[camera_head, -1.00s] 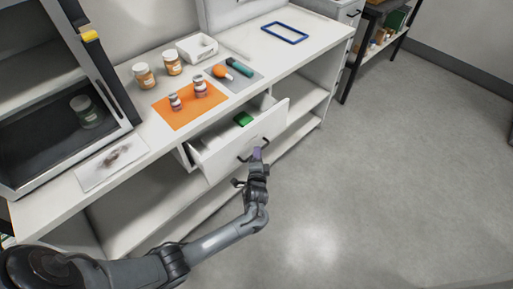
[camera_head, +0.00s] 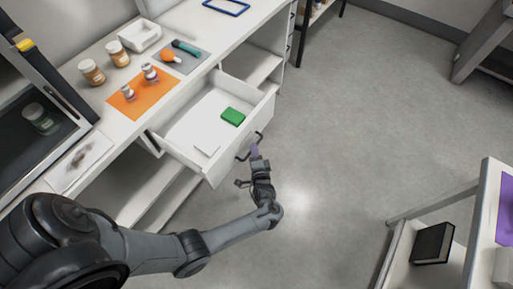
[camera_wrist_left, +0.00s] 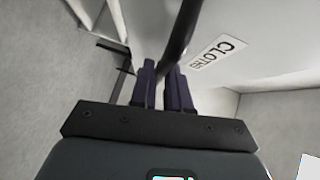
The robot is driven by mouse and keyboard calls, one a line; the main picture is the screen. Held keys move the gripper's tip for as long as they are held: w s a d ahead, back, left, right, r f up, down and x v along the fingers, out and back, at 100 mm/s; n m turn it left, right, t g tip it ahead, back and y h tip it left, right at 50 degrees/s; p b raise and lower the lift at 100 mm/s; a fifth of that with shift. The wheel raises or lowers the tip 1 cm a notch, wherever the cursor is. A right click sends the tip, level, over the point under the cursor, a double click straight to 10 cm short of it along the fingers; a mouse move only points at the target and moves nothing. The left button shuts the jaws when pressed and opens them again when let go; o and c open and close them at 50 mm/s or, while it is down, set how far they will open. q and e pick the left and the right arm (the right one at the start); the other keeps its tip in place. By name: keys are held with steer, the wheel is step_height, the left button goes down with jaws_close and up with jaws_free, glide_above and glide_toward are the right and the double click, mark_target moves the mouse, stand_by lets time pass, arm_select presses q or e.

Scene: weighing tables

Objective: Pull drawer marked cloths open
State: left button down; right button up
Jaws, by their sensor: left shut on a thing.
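The white drawer (camera_head: 212,163) stands well out from the bench, with a green block (camera_head: 233,116) and a flat white sheet (camera_head: 208,137) inside. Its front has a dark bar handle (camera_head: 249,148). In the left wrist view the front carries a label reading CLOTHS (camera_wrist_left: 217,51), and the dark handle (camera_wrist_left: 181,32) passes between the fingers. My left gripper (camera_head: 255,153) is shut on this handle; it also shows in the left wrist view (camera_wrist_left: 163,77). My right gripper is not in view.
The bench top holds an orange mat (camera_head: 145,93) with small jars, two larger jars, a white tray (camera_head: 139,36) and a grey mat. A second table with a black book (camera_head: 433,243) stands at lower right. Floor in front of the drawer is clear.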

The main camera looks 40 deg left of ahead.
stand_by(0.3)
arm_select(q)
steer(key=c, duration=1.2)
jaws_free()
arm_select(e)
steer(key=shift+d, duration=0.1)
arm_select(q)
steer(key=shift+o, duration=0.2)
steer(key=shift+d+r, duration=0.1)
